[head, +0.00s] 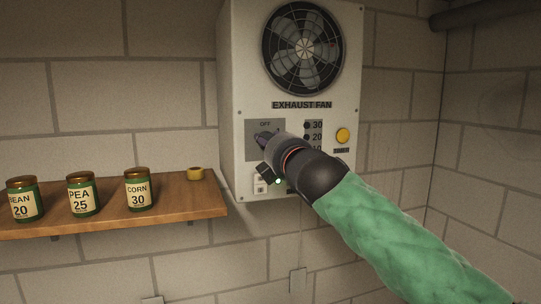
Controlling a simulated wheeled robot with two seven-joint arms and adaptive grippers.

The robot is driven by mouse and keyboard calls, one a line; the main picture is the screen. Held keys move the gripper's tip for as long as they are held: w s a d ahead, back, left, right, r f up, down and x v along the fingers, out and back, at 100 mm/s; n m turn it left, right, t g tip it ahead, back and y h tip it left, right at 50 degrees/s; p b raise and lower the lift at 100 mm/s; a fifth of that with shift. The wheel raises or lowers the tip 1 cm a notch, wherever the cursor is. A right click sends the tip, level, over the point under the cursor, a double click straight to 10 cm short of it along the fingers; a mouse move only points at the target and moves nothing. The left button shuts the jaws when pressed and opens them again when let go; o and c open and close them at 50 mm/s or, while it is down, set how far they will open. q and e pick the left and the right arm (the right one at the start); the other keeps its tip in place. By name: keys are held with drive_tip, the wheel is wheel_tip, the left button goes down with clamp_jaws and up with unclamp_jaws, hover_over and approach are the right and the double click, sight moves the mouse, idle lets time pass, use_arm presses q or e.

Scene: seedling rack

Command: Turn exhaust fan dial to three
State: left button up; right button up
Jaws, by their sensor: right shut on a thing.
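The exhaust fan unit (350,60) is a pale box on the block wall, with a round dark fan (303,48) at its top and the label "EXHAUST FAN" below. The fan dial (262,138) is a dark knob on a grey plate marked "OFF". My right gripper (266,143) is shut on the dial, and its arm, in a green sleeve, comes in from the lower right. The gripper hides most of the dial and its other markings, so its setting cannot be read. My left gripper is not in view.
A yellow button (343,135) and a column of marks with 30 and 20 (317,132) sit right of the dial. A wooden shelf (180,205) at left holds jars labelled bean (25,200), pea (83,195) and corn (138,190), and a small yellow ring (195,173).

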drive_tip(key=shift+a+f+m+h+b, duration=0.1)
drive_tip(key=shift+m+h+b, duration=0.4)
drive_tip(key=shift+m+b, duration=3.55)
drive_tip(key=m+p, duration=0.2)
drive_tip(key=shift+m+p, duration=0.3)
drive_tip(key=shift+m, duration=0.05)
drive_tip(key=o, duration=1.1)
drive_tip(key=shift+o, duration=0.2)
drive_tip(key=shift+s, duration=0.1)
drive_tip(key=v, duration=1.1)
drive_tip(key=shift+s, duration=0.4)
